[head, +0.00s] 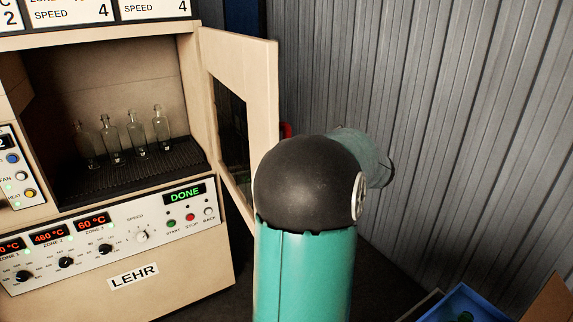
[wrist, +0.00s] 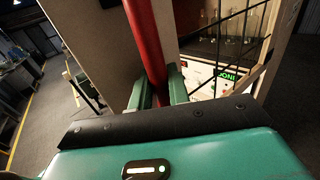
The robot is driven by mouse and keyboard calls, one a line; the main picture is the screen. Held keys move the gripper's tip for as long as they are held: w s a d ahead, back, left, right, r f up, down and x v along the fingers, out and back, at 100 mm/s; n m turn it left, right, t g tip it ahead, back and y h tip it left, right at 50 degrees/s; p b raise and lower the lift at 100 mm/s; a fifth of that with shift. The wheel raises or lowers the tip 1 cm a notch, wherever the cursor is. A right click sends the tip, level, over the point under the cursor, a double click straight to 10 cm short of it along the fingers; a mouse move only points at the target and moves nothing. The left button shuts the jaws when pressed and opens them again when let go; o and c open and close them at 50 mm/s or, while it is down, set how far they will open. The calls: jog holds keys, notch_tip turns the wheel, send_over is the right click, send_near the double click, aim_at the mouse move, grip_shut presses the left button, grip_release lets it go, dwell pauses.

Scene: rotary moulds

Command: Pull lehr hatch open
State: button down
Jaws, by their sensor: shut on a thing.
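The lehr (head: 110,290) is a beige cabinet at the left in the head view, with its display reading DONE. Its hatch (head: 262,75), a beige framed door with a dark window, stands swung wide open on the right side of the opening. The hatch's red handle (head: 286,129) mostly hides behind my arm in the head view. In the wrist view, the red handle (wrist: 146,40) runs down between the fingers of my gripper (wrist: 160,88), which is shut on it. My gripper is hidden in the head view.
Several clear glass bottles (head: 135,133) stand on the dark ribbed belt (head: 130,172) inside the lehr. A grey corrugated wall (head: 450,110) rises close behind and right of my arm. A blue crate (head: 468,303) sits at the lower right.

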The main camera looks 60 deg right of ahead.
jog(key=c, duration=1.4)
grip_release()
jog(key=shift+w, duration=0.1)
jog(key=shift+v, duration=7)
jog(key=shift+a, duration=0.15)
